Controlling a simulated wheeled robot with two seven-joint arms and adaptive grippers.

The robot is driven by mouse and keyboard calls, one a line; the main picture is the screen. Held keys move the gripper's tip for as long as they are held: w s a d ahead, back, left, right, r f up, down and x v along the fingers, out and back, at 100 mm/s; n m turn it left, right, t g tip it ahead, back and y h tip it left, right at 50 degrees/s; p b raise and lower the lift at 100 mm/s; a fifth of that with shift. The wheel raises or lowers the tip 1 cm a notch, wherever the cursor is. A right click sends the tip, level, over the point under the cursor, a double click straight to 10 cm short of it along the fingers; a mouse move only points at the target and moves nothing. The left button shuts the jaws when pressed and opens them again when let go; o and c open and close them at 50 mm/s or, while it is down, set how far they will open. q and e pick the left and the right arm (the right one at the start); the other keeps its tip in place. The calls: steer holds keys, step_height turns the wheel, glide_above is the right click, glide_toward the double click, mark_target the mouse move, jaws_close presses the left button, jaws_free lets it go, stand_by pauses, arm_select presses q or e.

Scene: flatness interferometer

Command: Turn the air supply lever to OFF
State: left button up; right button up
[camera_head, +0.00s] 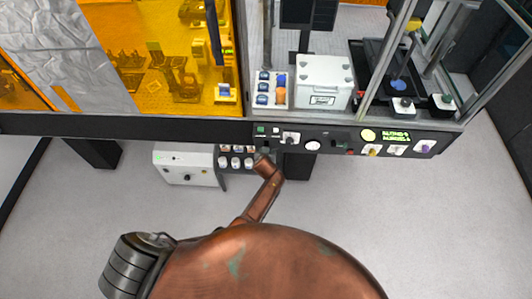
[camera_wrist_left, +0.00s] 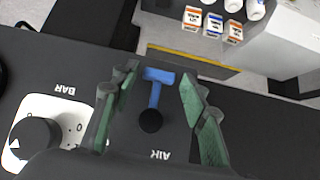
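The air supply lever is a blue T-shaped handle (camera_wrist_left: 156,88) on a round black hub, on the dark front panel (camera_wrist_left: 265,125) beside an upside-down "AIR" label. Its handle points away from the label, toward the top of the left wrist view. My left gripper (camera_wrist_left: 157,82) is open, with one green-padded finger on each side of the handle and visible gaps to it. In the head view my left gripper (camera_head: 263,154) is small at the panel's left part and hides the lever. My right gripper is not in view.
A white-plated BAR knob (camera_wrist_left: 32,145) sits close beside the lever; in the head view more controls, including a gauge (camera_head: 312,146), continue rightward. A white box (camera_head: 188,166) and a rack of small bottles (camera_head: 236,162) are left of my gripper. Grey floor (camera_head: 420,220) is clear at right.

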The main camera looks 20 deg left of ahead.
arm_select(q)
steer(key=shift+o, duration=0.2)
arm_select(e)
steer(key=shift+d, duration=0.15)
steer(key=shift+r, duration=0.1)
